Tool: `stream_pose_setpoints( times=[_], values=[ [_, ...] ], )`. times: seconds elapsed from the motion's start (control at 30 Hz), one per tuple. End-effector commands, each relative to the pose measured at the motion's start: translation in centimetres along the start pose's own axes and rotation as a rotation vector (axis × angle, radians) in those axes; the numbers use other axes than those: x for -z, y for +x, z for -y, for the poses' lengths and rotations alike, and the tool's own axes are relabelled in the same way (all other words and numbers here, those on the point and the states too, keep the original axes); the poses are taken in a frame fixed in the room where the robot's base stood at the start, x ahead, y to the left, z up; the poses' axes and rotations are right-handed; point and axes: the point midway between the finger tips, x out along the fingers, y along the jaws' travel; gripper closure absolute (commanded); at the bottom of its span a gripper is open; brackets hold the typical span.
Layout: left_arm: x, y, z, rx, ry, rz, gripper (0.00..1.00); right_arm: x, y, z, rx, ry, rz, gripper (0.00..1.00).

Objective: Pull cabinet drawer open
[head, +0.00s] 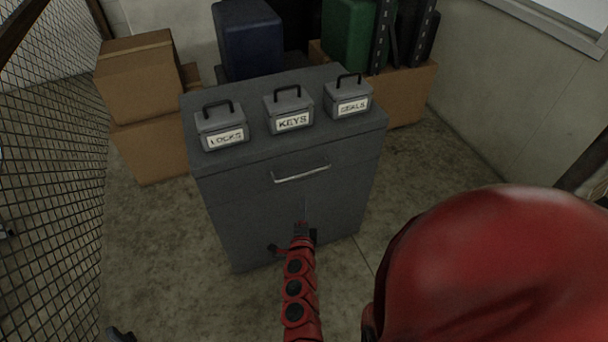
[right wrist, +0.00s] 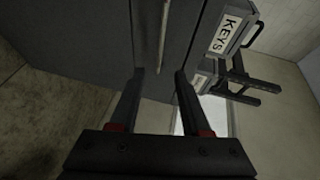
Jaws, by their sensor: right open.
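The dark grey cabinet (head: 240,205) stands in front of me. Its top drawer (head: 340,165) looks shut, its front flush with the body. A pale metal bar handle (head: 301,174) runs across the drawer front; it also shows in the right wrist view (right wrist: 163,38), upright between and beyond the fingers. My right gripper (head: 303,228) is in front of the cabinet face, below the handle in the head view. In the right wrist view its two fingers (right wrist: 160,73) are apart with nothing between them. A dark piece at the head view's lower left edge may be my left gripper (head: 121,335); its jaws cannot be made out.
Three small lidded boxes stand on the cabinet top: LOCKS (head: 221,126), KEYS (head: 289,109) and SEALS (head: 347,97). Cardboard boxes (head: 145,85) stand behind left. A wire mesh (head: 50,180) runs along the left. The floor before the cabinet is bare.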

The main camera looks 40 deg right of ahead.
Motion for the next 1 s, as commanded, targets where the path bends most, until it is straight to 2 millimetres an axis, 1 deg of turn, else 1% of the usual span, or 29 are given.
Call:
stream_pose_setpoints(
  times=[0.17, 0.57, 0.8, 1.0],
  values=[
    [0.1, 0.3, 0.0, 0.000, 0.000, 0.001, 0.50, -0.4, 1.7, 0.1, -0.005, 0.016, 0.013, 0.53],
    [0.1, 0.6, 0.0, 0.000, 0.000, 0.000, 0.50, -0.2, 9.0, 0.1, -0.003, 0.011, 0.009, 0.53],
    [0.0, 0.0, 0.0, 0.000, 0.000, 0.000, 0.50, -0.5, 13.1, -0.1, -0.003, 0.010, 0.011, 0.53],
    [-0.1, -0.7, 0.0, 0.000, 0.000, 0.000, 0.50, -0.5, 15.8, -0.2, -0.004, 0.011, 0.011, 0.53]
  ],
)
